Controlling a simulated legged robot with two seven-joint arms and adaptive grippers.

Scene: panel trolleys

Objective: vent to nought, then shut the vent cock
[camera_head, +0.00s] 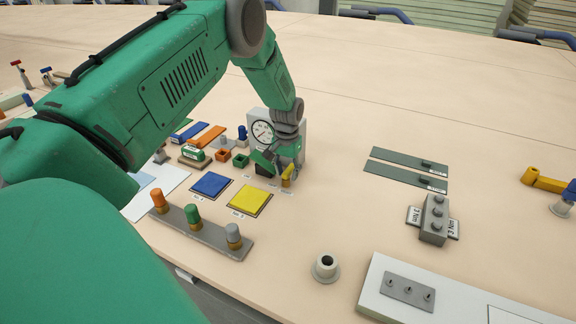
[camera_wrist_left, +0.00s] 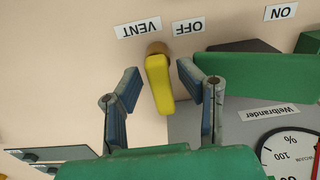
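The yellow vent cock handle (camera_wrist_left: 158,84) shows in the left wrist view, on a brown pivot near the VENT label (camera_wrist_left: 138,27) and the OFF label (camera_wrist_left: 188,26). In the head view the handle (camera_head: 287,177) stands in front of the gauge unit. My left gripper (camera_wrist_left: 159,72) has its two fingers apart, one on each side of the handle, with gaps showing; it also shows in the head view (camera_head: 276,163). The dial gauge (camera_head: 263,133) faces the head camera, its needle too small to read. The wrist view cuts the dial (camera_wrist_left: 291,154) off.
A green block (camera_wrist_left: 262,66) lies close beside the right finger in the wrist view. A blue pad (camera_head: 211,185), a yellow pad (camera_head: 249,200) and a rack of coloured knobs (camera_head: 205,232) lie in front. Table right of the gauge is clear up to the green strips (camera_head: 405,178).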

